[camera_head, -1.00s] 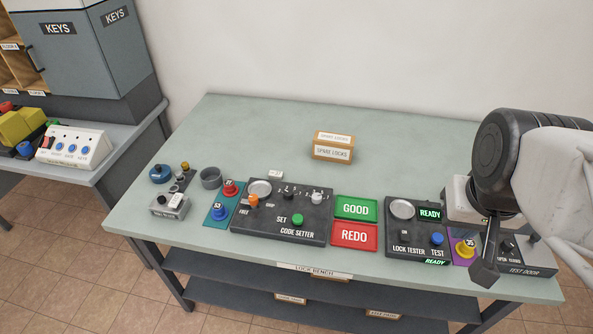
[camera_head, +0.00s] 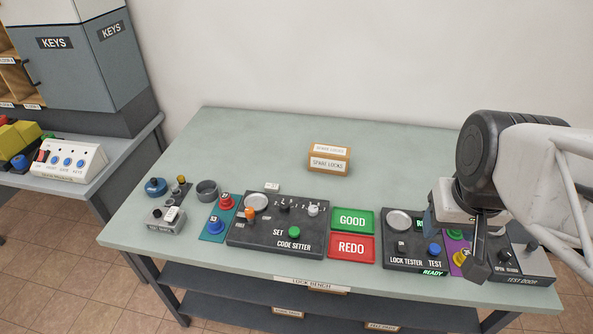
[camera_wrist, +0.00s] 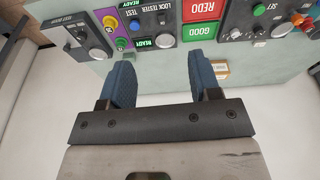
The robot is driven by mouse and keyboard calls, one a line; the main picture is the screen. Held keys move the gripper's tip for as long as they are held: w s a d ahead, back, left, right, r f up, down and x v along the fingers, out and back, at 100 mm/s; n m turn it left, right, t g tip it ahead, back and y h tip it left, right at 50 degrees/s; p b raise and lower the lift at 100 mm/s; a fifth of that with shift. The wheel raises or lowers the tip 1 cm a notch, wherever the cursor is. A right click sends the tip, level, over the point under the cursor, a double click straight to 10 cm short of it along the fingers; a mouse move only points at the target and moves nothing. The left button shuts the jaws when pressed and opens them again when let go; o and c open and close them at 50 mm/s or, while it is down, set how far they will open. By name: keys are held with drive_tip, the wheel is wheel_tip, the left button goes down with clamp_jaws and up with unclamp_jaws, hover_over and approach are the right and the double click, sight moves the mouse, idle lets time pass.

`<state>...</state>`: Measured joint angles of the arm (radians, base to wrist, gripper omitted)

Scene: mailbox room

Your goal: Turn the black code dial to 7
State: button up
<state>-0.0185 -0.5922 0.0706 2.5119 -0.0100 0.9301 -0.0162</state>
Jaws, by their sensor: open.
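The code setter (camera_head: 258,235) is a dark panel on the green-grey bench, left of the middle. Its black code dial (camera_head: 284,207) is a small knob at the panel's back, with tiny white figures around it; its setting is too small to read. A white knob (camera_head: 313,210) is right of it, an orange lever (camera_head: 250,215) left, and a green SET button (camera_head: 294,232) in front. My gripper (camera_head: 475,268) is over the right end of the bench, far from the dial. In the wrist view the blue-padded jaws (camera_wrist: 163,80) are apart and empty; the code setter (camera_wrist: 255,24) is at the upper right.
Green GOOD (camera_head: 352,221) and red REDO (camera_head: 351,246) pads lie right of the code setter. The lock tester (camera_head: 407,262) and test door panel (camera_head: 512,265) are near my gripper. A spare locks box (camera_head: 329,160) stands behind.

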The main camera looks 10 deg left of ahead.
drive_tip(key=w+a+f+n, duration=0.25)
drive_tip(key=w+a, duration=0.25)
drive_tip(key=w, duration=0.4)
drive_tip(key=n+g, duration=0.3)
drive_tip(key=n, duration=0.8)
hover_over(285, 204)
wheel_tip(285, 204, down, 18)
drive_tip(key=shift+r, duration=0.1)
drive_tip(key=shift+f, duration=4)
drive_tip(key=c, duration=0.9)
drive_tip(key=shift+m, duration=0.25)
